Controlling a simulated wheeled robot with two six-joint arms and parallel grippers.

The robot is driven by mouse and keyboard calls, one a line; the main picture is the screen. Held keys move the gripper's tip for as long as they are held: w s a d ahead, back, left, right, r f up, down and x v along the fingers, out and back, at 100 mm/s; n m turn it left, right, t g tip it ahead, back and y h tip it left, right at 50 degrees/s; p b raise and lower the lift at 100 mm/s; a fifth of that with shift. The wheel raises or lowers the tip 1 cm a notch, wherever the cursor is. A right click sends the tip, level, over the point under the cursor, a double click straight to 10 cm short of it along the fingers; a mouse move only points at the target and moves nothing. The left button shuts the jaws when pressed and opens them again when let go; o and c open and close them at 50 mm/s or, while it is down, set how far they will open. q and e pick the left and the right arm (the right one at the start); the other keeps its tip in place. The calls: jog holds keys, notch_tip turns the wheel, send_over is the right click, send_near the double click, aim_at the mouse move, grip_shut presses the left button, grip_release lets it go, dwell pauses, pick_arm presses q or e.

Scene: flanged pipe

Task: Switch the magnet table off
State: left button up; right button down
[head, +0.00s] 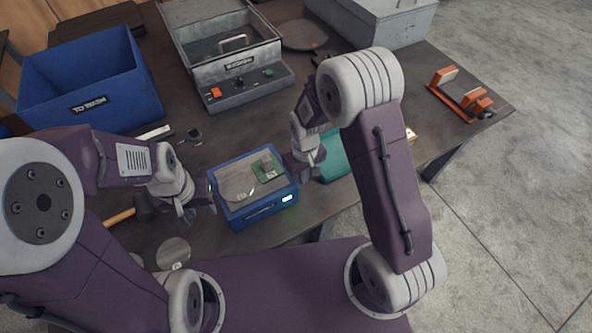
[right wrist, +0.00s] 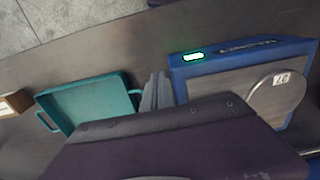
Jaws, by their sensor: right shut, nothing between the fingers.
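The magnet table (head: 258,211) is a blue box with a grey top and a lit green indicator (head: 287,198) on its front. A round grey flange plate (head: 236,184) and a green block (head: 266,168) sit on top. The right wrist view shows the blue box (right wrist: 225,57), its green light (right wrist: 193,56) and a round labelled plate (right wrist: 275,91). My right gripper (head: 308,172) is shut and empty, just right of the box; its fingers (right wrist: 157,92) show beside it. My left gripper (head: 199,212) is open and empty at the box's left side.
A teal tray (head: 336,160) lies right of the magnet table, partly behind my right arm. A blue bin (head: 90,75) and a grey machine with an orange switch (head: 240,92) stand behind. A hammer (head: 122,216) lies left. An orange clamp (head: 462,93) is far right.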

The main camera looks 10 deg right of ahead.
jog(key=shift+w+a, duration=0.3)
jog(key=shift+w, duration=0.5)
jog(key=shift+w+a, duration=0.3)
jog(key=shift+w, duration=0.45)
jog(key=shift+w+a+p, duration=0.55)
jog(key=shift+w+a, duration=0.7)
jog(key=shift+w, duration=2.25)
notch_tip(320, 180, up, 9)
jog(key=s+p, duration=0.2)
jog(key=p, duration=0.5)
jog(key=shift+d+p, duration=0.3)
jog(key=shift+d, duration=0.1)
jog(key=s+d+r+m+t, duration=0.1)
jog(key=d+r+m+t, duration=0.1)
jog(key=d+r, duration=0.7)
jog(key=s+d+m, duration=0.2)
jog(key=s, duration=1.6)
jog(key=shift+r+g+b, duration=0.2)
jog(key=shift+g+b, duration=0.1)
jog(key=shift+g, duration=0.1)
